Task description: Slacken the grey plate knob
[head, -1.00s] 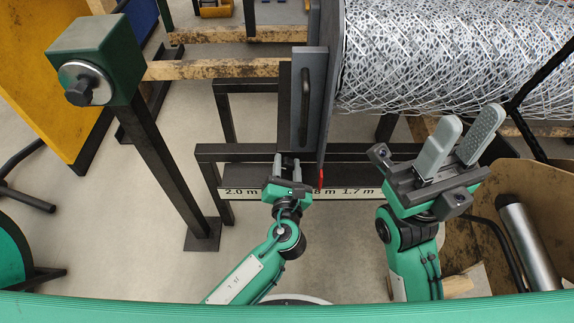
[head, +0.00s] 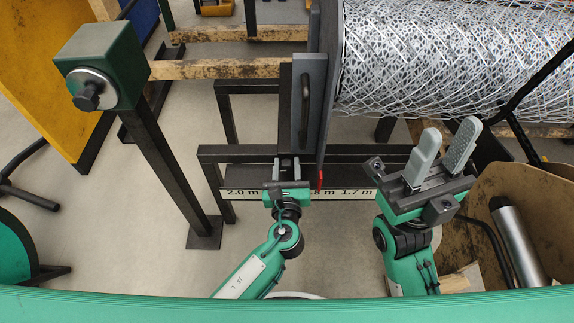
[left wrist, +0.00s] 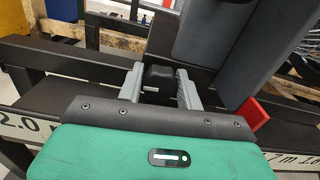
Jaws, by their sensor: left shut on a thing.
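The grey plate (head: 309,100) with its black handle (head: 305,95) stands upright at the middle of the head view, beside the dark flange of the mesh roll. In the left wrist view its lower part (left wrist: 215,40) is close at the upper right. A black knob (left wrist: 158,78) sits between the fingers of my left gripper (left wrist: 160,85), which are shut on it. In the head view my left gripper (head: 288,162) is just below the plate, and the knob is mostly hidden there. My right gripper (head: 445,145) is open and empty, right of the plate and below the mesh.
The roll of wire mesh (head: 455,60) fills the upper right. A scale strip (head: 245,194) with a red pointer (head: 320,180) runs along the dark frame. A green box on a post (head: 105,65) stands left. A cardboard box (head: 545,195) with a metal cylinder (head: 518,240) is at right.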

